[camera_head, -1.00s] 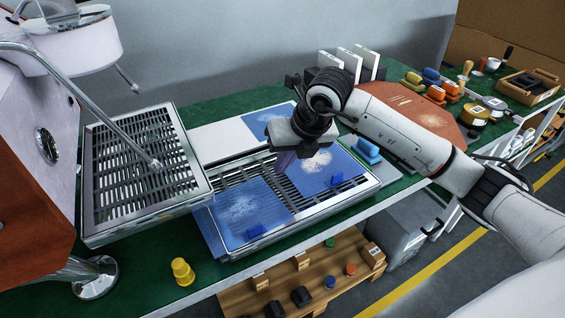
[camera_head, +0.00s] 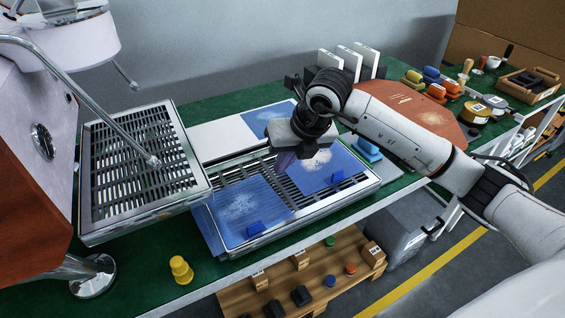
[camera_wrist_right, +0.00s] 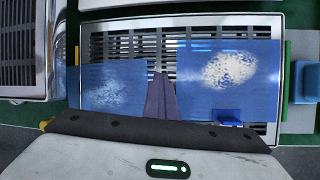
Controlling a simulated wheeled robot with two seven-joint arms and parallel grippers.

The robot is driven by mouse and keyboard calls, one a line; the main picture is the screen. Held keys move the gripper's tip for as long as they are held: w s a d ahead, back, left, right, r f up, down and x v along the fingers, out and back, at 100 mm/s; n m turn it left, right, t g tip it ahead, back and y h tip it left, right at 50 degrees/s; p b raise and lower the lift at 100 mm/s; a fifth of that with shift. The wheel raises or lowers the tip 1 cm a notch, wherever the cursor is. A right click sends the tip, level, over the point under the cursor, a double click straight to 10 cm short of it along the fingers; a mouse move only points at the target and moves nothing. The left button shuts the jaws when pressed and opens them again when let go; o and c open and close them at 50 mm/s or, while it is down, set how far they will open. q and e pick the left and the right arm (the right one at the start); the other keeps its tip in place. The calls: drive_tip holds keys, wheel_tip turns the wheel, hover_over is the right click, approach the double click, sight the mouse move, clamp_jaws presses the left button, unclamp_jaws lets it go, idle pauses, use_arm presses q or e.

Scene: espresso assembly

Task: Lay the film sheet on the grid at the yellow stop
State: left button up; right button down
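Two blue film sheets with pale speckled patches lie on the slotted metal grid (camera_head: 318,207): a left sheet (camera_head: 262,196) and a right sheet (camera_head: 343,171). In the right wrist view the left sheet (camera_wrist_right: 85,74) and right sheet (camera_wrist_right: 263,90) have a strip of bare grid (camera_wrist_right: 138,44) between them. Each has a small blue block at its front edge. My right gripper (camera_head: 284,160) is over that strip; its purple fingers (camera_wrist_right: 160,76) look shut with nothing visible between them. My left gripper is out of view.
Another blue sheet (camera_head: 258,120) lies on a white board (camera_head: 218,139) behind the grid. The espresso machine's drip tray (camera_head: 103,226) is at left. A yellow knobbed piece (camera_head: 181,269) stands at the front edge. A blue block (camera_head: 368,148) sits right of the grid.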

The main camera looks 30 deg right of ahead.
drive_tip(key=c, duration=2.5)
unclamp_jaws()
drive_tip(key=o, duration=0.5)
drive_tip(key=shift+c, duration=0.2)
drive_tip(key=shift+o, duration=0.3)
drive_tip(key=shift+o, duration=1.3)
drive_tip(key=a+p+v, duration=0.1)
drive_tip(key=p+v, duration=0.3)
drive_tip(key=v, duration=0.3)
drive_tip(key=shift+d, duration=0.5)
